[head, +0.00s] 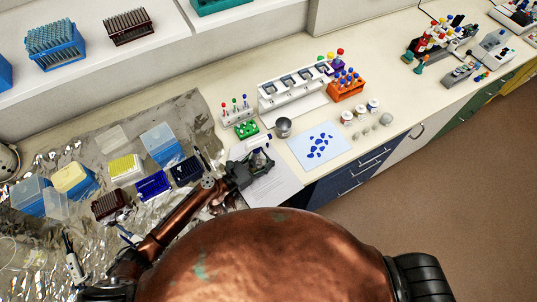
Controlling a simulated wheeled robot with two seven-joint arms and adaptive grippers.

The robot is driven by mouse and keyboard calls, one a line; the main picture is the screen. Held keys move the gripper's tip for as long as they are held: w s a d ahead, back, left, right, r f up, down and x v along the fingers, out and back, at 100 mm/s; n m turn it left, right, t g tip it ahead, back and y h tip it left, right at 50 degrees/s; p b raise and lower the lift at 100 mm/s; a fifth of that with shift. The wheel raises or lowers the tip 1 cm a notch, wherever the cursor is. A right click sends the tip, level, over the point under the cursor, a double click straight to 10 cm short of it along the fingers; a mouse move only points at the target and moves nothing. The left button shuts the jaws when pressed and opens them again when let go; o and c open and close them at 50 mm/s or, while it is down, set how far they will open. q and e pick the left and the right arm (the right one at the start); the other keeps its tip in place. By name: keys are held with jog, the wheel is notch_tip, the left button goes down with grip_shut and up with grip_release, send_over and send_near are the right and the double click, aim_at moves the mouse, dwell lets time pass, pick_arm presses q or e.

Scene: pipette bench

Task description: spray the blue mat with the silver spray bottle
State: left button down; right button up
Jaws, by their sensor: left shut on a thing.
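The blue mat (299,148) is a pale blue sheet with several dark blue blots on it, flat on the bench right of my left gripper. My left gripper (259,165) is above a white paper, left of the mat and apart from it. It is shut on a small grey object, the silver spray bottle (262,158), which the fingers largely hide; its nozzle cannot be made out. My right gripper is not in view.
A metal cup (283,127) stands between gripper and mat. A white-and-blue item (257,141) lies behind the gripper. Small white jars (347,117) stand right of the mat. A white rack (292,90) and an orange rack (346,90) stand behind. Pipette-tip boxes (160,144) crowd the left.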

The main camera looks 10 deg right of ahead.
pick_arm(q)
jog(key=shift+f, duration=0.2)
dwell(0.5)
jog(key=c, duration=0.9)
grip_release()
jog(key=shift+f, duration=0.1)
jog(key=shift+f, duration=0.1)
notch_tip(320, 180, up, 10)
jog(key=shift+r, duration=0.1)
